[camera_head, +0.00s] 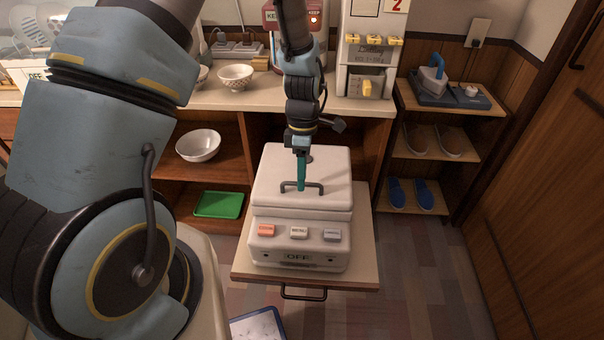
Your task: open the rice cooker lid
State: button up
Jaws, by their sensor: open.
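The white rice cooker (298,258) stands on a pulled-out wooden shelf. Its lid (265,185) is down, with a dark bar handle (318,188) on top.
The counter behind holds a patterned bowl (236,75) and a white dispenser (369,60). A white bowl (199,145) and a green tray (219,205) sit on shelves at left. A slipper shelf (440,142) stands at right. The floor right of the cooker is clear.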

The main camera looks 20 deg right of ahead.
jog(key=shift+c, duration=0.4)
grip_shut()
dwell(0.9)
